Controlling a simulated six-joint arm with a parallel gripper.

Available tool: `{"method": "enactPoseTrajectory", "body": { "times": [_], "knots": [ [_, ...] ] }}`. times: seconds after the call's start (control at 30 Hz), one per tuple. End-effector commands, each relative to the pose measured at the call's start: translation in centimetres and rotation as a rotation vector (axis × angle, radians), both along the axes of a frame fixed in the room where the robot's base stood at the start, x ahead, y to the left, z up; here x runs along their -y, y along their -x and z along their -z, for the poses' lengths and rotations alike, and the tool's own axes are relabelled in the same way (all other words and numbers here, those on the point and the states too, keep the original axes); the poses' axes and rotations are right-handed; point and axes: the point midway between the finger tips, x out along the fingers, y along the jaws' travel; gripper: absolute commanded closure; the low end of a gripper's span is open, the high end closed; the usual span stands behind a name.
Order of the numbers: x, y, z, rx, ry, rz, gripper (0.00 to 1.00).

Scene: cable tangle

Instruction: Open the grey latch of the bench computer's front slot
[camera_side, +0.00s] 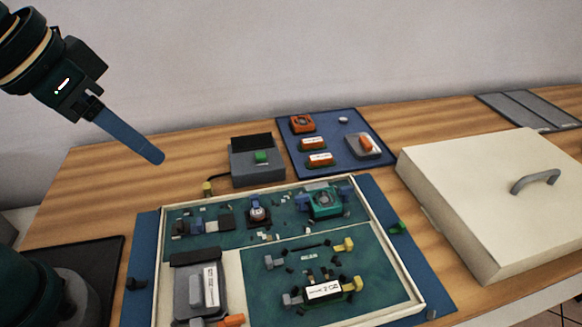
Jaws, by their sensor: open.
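The bench computer (152,262) is an open cream-rimmed case with green boards. Two slots show on its nearer right board. The nearer slot, which I take as the front one, has a grey latch (290,299) at its left end, a yellow latch (357,283) at its right end and a white-labelled module (323,291) between them. I cannot tell whether the grey latch is open or shut. The farther slot has a grey latch (272,262) and a yellow one (345,245). My gripper (157,157) is open and empty, high at upper left, well away from the latches; its blue fingers overlap here.
A large cream cover (480,190) with a grey handle lies at right. A blue mat (350,125) with orange parts and a grey box (257,172) with a green button stand behind the case. A grey drive-like block (195,292) fills the case's near left corner.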

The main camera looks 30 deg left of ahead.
Motion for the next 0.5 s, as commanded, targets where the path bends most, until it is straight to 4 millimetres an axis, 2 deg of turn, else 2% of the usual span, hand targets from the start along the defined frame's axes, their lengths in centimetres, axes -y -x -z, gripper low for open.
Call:
{"method": "enactPoseTrajectory", "body": {
  "times": [0.1, 0.27, 0.37, 0.5],
  "knots": [
    [2.5, -2.1, -0.1, -0.056, -0.010, 0.098, 0.50],
    [6.6, -4.1, 1.0, -0.135, -0.033, 0.227, 0.50],
    [9.5, -4.9, 2.3, -0.185, -0.054, 0.311, 0.50],
    [13.7, -5.1, 5.2, -0.260, -0.091, 0.428, 0.50]
  ]
}}
